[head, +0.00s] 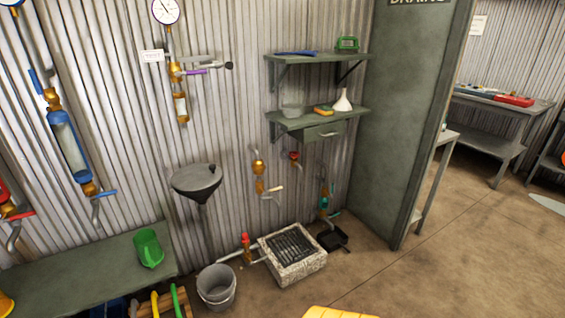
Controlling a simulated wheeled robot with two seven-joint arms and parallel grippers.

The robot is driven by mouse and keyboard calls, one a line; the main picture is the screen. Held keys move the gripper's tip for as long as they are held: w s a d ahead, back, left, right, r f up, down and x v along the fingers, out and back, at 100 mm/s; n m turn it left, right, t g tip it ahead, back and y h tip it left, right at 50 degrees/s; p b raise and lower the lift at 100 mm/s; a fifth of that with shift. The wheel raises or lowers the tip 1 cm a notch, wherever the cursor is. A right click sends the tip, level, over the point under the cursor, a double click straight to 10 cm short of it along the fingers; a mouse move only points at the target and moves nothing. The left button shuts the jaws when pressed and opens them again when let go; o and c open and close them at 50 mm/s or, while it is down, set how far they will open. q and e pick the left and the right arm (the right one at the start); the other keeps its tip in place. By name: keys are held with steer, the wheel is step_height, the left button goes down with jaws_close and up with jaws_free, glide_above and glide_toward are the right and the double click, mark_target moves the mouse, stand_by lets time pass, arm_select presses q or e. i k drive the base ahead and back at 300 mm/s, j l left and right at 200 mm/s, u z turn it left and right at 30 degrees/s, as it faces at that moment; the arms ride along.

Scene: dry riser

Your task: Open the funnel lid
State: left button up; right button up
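A dark grey funnel (197,182) stands against the corrugated wall, left of the picture's middle, with a pipe running down from it. Its top looks covered by a flat, round grey lid (193,174), which appears to lie shut. A small dark knob or bump (212,168) shows near the lid's right edge. Neither of my grippers is in view, so nothing of mine touches the funnel or lid in this picture.
A grey bench (80,280) with a green jug (148,248) stands at the left. A grey bucket (216,288) and a stone drain box (293,254) are on the floor. Shelves (318,118) hang to the right. Open floor lies at the lower right.

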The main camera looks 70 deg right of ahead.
mark_target(196, 177)
steer(key=z, duration=1.5)
steer(key=i+j+z, duration=0.1)
steer(key=i, duration=0.3)
steer(key=i+j+z, duration=0.1)
steer(key=i+j, duration=0.2)
steer(key=i+j+z, duration=0.1)
steer(key=i+j, duration=0.15)
steer(key=i, duration=0.25)
